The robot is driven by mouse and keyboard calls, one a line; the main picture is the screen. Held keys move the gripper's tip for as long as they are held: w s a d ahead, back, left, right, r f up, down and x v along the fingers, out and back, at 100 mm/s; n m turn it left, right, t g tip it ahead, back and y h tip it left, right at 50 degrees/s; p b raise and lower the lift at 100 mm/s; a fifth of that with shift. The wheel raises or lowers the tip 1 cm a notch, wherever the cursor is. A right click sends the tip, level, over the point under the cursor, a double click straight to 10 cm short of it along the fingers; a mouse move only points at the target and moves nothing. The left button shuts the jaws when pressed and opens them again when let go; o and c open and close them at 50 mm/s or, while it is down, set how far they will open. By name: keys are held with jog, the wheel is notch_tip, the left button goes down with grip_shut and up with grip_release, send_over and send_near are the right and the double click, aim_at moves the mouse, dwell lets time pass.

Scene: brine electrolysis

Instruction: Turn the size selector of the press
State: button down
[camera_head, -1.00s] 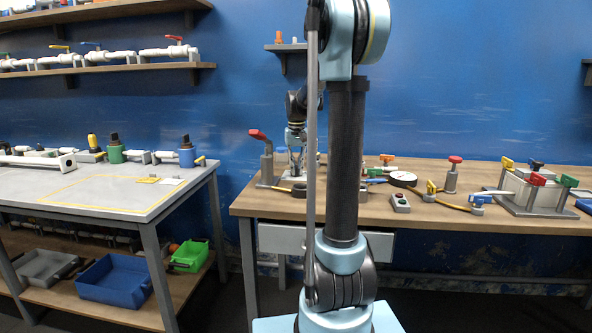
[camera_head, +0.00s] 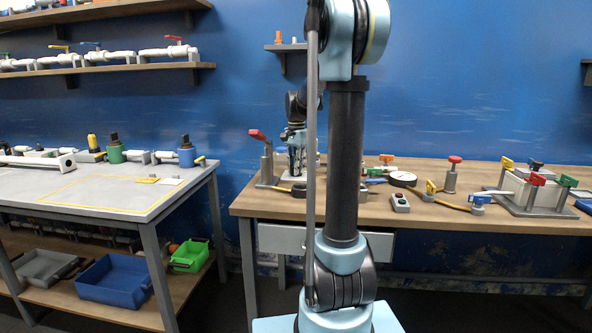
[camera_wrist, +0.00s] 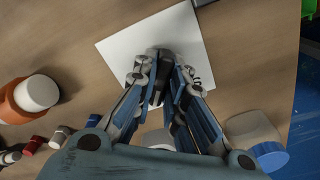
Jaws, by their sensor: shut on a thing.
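The press's red-handled lever (camera_head: 258,135) stands upright at the left end of the wooden bench. Beside it, my gripper (camera_head: 296,170) points down at the bench, partly behind my arm. In the wrist view my gripper (camera_wrist: 162,98) has its fingers drawn together over a white plate (camera_wrist: 120,40). It is shut on a small dark piece, which I take to be the size selector; the fingers hide most of it. Small dark marks show on the plate just right of the fingers. I cannot read the selector's setting.
An orange cylinder with a white top (camera_wrist: 38,93) and several small red and blue caps lie left in the wrist view. A pale block (camera_wrist: 252,130) with a blue end is at right. A red-topped valve (camera_head: 453,172) and a button box (camera_head: 400,202) stand farther right.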

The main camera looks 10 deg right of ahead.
jog(key=shift+w+m, duration=0.1)
jog(key=shift+m, duration=0.6)
jog(key=c, duration=1.6)
grip_release()
jog(key=shift+c, duration=0.2)
jog(key=shift+r, duration=0.1)
notch_tip(320, 180, up, 12)
